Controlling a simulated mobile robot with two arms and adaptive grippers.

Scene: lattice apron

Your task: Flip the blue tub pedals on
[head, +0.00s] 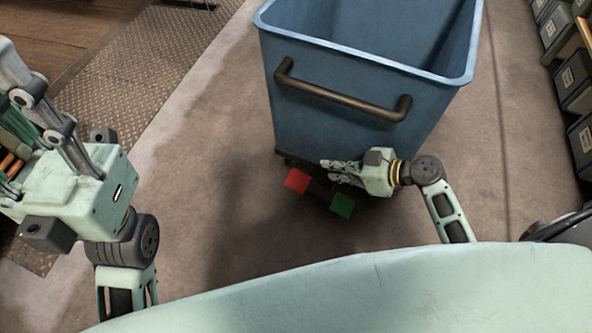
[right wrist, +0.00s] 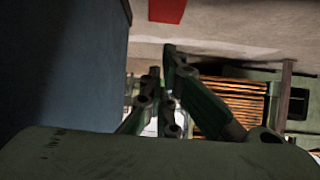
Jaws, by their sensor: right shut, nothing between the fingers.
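The blue tub (head: 350,110) stands on the floor ahead, with a dark bar handle on its near side. Two pedals stick out low at its near side: a red one (head: 297,180) on the left and a green one (head: 342,205) to its right. My right gripper (head: 328,168) is shut and empty, low by the tub's near side, just above and between the pedals in the picture. In the right wrist view the red pedal (right wrist: 167,10) shows at the top edge and the tub wall (right wrist: 60,60) fills the left. My left gripper (head: 30,95) is at the left edge, away from the tub; its fingertips are not clear.
Grey bins (head: 573,80) line a shelf at the far right. A ridged metal plate (head: 135,80) and wooden boards (head: 60,30) lie at upper left. The concrete floor (head: 215,170) left of the tub is clear.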

